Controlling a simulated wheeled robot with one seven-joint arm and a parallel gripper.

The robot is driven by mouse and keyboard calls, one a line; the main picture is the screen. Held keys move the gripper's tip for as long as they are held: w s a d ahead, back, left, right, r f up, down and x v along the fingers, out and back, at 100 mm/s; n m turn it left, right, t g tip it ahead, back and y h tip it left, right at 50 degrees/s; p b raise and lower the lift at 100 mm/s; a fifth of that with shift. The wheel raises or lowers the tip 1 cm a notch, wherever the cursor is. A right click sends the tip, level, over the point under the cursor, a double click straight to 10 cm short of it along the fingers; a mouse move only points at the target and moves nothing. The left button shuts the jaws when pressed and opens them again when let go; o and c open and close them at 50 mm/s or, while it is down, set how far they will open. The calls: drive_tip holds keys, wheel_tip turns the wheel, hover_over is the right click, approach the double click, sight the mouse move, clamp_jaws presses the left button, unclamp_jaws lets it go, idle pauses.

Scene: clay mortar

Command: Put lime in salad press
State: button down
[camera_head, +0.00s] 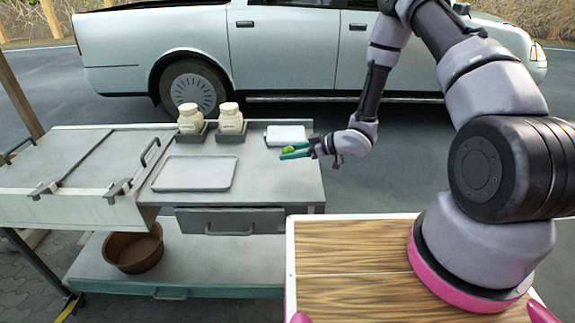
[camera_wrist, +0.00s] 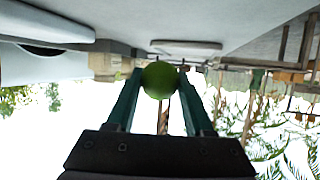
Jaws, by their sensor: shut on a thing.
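The lime (camera_head: 289,149) is a small green ball held between the green fingers of my gripper (camera_head: 294,151), above the right end of the cart top. In the wrist view the lime (camera_wrist: 159,80) sits between the fingertips of my gripper (camera_wrist: 160,74), with a finger on each side. Nothing in view is clearly a salad press. A brown, round, open bowl (camera_head: 134,251), which may be the clay mortar, stands on the cart's lower shelf at the left, below and well apart from my gripper.
The metal cart top holds a flat tray (camera_head: 195,174), two pale jars (camera_head: 230,119) in dark holders and a white folded cloth (camera_head: 286,135). A drawer (camera_head: 229,221) hangs under the top. The lower shelf (camera_head: 225,265) is clear right of the bowl. A car (camera_head: 290,50) stands behind.

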sight(290, 174)
drive_tip(key=shift+f, duration=2.95)
drive_tip(key=shift+f, duration=0.15)
drive_tip(key=shift+c, duration=1.4)
unclamp_jaws()
drive_tip(key=shift+r, duration=0.2)
drive_tip(key=v, duration=1.2)
drive_tip(key=shift+w, duration=0.1)
